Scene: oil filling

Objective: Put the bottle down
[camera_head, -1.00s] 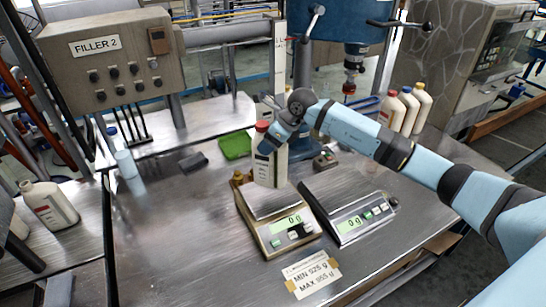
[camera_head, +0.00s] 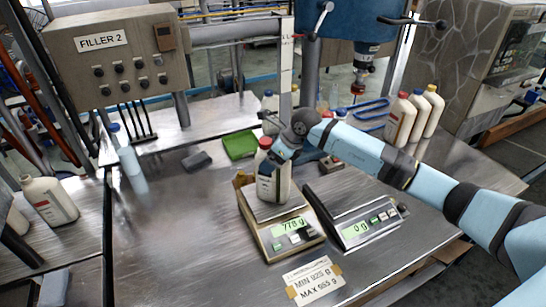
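A white bottle with a red cap (camera_head: 273,186) stands upright on the pan of the left scale (camera_head: 283,232). That scale's display reads about 778 g. My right gripper (camera_head: 277,160) comes in from the right and is at the bottle's upper body. It appears to be shut on the bottle; the far finger is hidden. My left gripper is not in view.
A second scale (camera_head: 362,221), empty, reads 0 g to the right. Several capped bottles (camera_head: 425,112) stand at the back right. A green tray (camera_head: 240,145) and a dark block (camera_head: 196,161) lie behind. The table's left front is clear.

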